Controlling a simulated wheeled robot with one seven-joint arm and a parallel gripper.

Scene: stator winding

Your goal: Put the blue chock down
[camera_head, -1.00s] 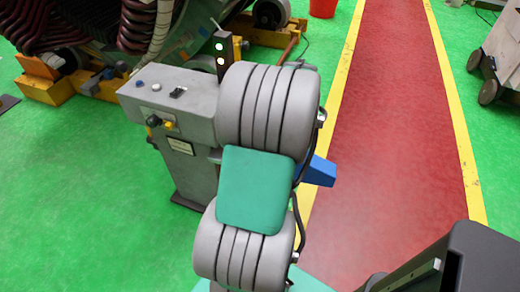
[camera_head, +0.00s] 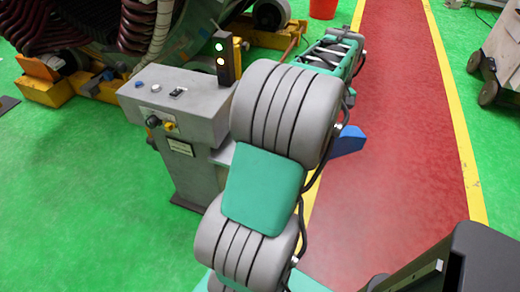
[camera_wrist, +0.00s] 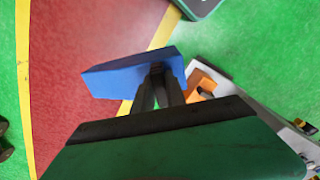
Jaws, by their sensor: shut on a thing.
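The blue chock (camera_wrist: 125,76) is a wedge-like block held between the black fingers of my gripper (camera_wrist: 158,72) in the wrist view. In the head view a part of the blue chock (camera_head: 349,141) shows to the right of my arm, over the red lane. My arm hides the rest of it and the gripper there.
A grey control pedestal (camera_head: 172,105) with a lit signal light (camera_head: 222,56) stands left of my arm. A large wound machine on yellow supports (camera_head: 88,80) is behind it. The red lane (camera_head: 400,190) is clear. A wheeled wooden cart (camera_head: 500,60) stands at right, a red bucket (camera_head: 323,8) at the back.

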